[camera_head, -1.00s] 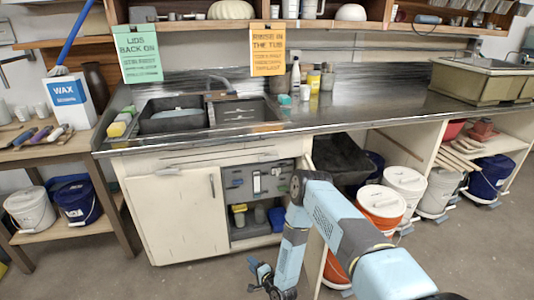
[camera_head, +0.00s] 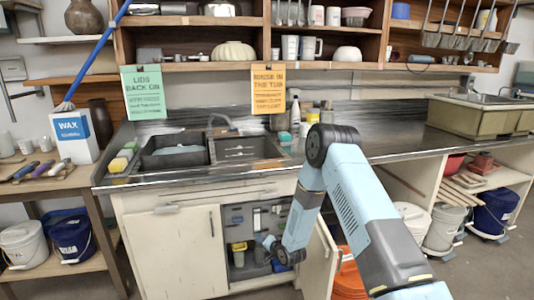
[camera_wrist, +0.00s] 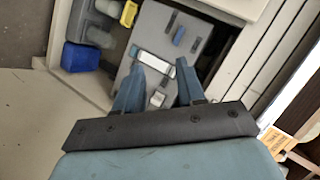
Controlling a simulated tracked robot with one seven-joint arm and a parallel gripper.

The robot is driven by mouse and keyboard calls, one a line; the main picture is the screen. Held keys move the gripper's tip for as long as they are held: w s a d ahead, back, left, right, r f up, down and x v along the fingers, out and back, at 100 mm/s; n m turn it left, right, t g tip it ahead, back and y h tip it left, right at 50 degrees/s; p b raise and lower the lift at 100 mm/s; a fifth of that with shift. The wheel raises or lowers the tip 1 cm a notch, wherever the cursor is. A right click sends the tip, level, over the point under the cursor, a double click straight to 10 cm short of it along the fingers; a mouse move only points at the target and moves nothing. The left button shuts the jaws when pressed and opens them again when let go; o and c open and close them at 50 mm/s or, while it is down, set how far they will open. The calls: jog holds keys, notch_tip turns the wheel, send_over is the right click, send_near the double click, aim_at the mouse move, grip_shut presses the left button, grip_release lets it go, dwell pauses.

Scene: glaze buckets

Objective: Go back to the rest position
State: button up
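My gripper (camera_head: 268,242) is in front of the open cupboard under the sink counter in the head view, small and partly hidden by my wrist. In the wrist view its two blue fingers (camera_wrist: 163,82) stand apart with nothing seen held between them. Beyond them is a grey panel (camera_wrist: 150,35) with a white-and-blue item and other small fittings. My arm is raised and bent, with its elbow high in front of the counter.
The counter (camera_head: 375,135) runs across above the cupboard. An open cupboard door (camera_head: 320,262) stands close right of my gripper. An orange bucket (camera_head: 349,280) is beside it. A blue bin (camera_wrist: 80,57) and yellow-topped container (camera_wrist: 129,14) are inside the cupboard. Floor shows at right.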

jog(key=s+d+r+n+h, duration=0.1)
jog(key=d+r, duration=0.3)
jog(key=r, duration=0.6)
jog(key=s+d+r+n+g+h, duration=0.15)
jog(key=d+r, duration=0.25)
jog(key=r, duration=0.5)
jog(key=d+r+n+h, duration=0.15)
jog(key=d+r, duration=0.25)
jog(key=r, duration=0.6)
jog(key=s+d+r+h, duration=0.1)
jog(key=s+d+r, duration=0.3)
jog(key=s+r, duration=0.3)
jog(key=s+d+r+h, duration=0.1)
jog(key=s+d+r, duration=0.3)
jog(key=s+r, duration=0.35)
jog(key=s+d+r+g, duration=0.1)
jog(key=s+r, duration=0.1)
jog(key=s, duration=0.7)
jog(key=s+d+r+n+g, duration=0.1)
jog(key=s+d+r, duration=0.1)
jog(key=s, duration=0.8)
jog(key=s+d+r+g, duration=0.1)
jog(key=s+d+r, duration=0.1)
jog(key=s, duration=0.7)
jog(key=shift+s+r+n+h, duration=0.2)
jog(key=shift+r+n+h, duration=0.2)
jog(key=shift+r, duration=0.05)
